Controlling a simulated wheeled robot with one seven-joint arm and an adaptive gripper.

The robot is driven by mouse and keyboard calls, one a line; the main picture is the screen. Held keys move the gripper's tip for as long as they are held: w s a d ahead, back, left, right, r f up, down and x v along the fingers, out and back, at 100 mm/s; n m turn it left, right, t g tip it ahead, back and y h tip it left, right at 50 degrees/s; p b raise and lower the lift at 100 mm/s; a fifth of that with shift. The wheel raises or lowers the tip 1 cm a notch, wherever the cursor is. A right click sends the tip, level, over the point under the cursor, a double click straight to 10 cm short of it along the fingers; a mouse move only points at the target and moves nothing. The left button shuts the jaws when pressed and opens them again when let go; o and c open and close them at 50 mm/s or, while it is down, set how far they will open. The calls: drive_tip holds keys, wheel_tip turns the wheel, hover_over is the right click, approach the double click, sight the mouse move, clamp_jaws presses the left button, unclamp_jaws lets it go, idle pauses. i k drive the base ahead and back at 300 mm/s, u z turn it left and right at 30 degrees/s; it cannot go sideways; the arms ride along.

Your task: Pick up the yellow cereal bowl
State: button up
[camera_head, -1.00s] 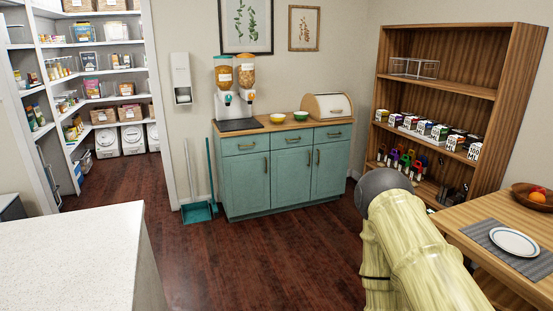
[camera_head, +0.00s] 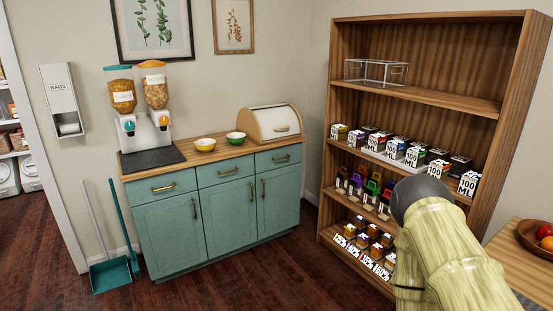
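The yellow cereal bowl (camera_head: 205,145) sits upright on the wooden top of the teal cabinet (camera_head: 190,157), between the cereal dispensers and the bread box. A green bowl (camera_head: 235,138) stands just to its right, a small gap apart. My arm shows at the lower right, in front of the shelf and well away from the bowl. My gripper cannot be made out in this view.
Two cereal dispensers (camera_head: 141,110) stand left of the bowls on a dark mat (camera_head: 152,159). A bread box (camera_head: 273,124) stands to the right. A wooden shelf (camera_head: 338,105) with small boxes is at right. A dustpan (camera_head: 111,274) leans at left. Floor before the cabinet is clear.

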sight(206, 147)
drive_tip(key=u, duration=0.25)
drive_tip(key=i, duration=1.85)
drive_tip(key=u, duration=0.45)
